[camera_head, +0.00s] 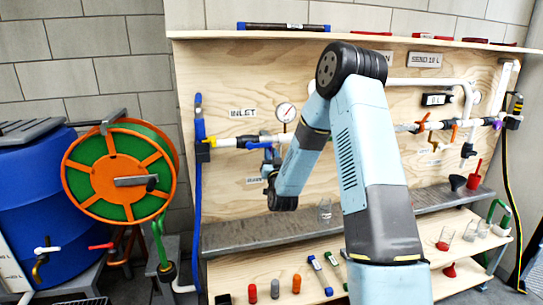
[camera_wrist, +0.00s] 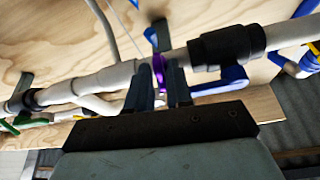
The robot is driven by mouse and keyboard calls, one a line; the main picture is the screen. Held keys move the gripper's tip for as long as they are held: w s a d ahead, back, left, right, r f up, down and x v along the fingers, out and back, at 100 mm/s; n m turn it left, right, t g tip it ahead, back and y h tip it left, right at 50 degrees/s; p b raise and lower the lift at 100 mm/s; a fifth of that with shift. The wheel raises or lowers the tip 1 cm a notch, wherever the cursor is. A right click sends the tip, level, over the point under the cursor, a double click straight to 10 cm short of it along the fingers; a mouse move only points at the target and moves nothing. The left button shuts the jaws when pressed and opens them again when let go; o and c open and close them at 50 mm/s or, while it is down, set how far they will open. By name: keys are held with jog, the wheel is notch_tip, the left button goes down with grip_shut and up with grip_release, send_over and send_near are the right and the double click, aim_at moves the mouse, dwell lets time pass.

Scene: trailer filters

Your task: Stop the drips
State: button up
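The piping runs along the plywood board (camera_head: 232,98), with a white pipe and blue valve (camera_head: 262,144) by the INLET label and a round gauge (camera_head: 286,112) above. I see no drips.
A blue barrel (camera_head: 38,190) and an orange-green hose reel (camera_head: 118,175) stand left. The lower wooden shelf holds a red cylinder (camera_head: 252,293), an orange one (camera_head: 296,283) and tools (camera_head: 320,275). A grey ledge (camera_head: 262,231) runs below the pipes. More valves (camera_head: 430,126) are at right.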

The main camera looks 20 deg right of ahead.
grip_shut()
jog(key=shift+m+h, duration=0.8)
jog(key=shift+m, duration=0.4)
jog(key=shift+o, duration=1.6)
grip_release()
jog(key=shift+s, duration=0.1)
jog(key=v, duration=1.3)
jog(key=shift+s, duration=0.35)
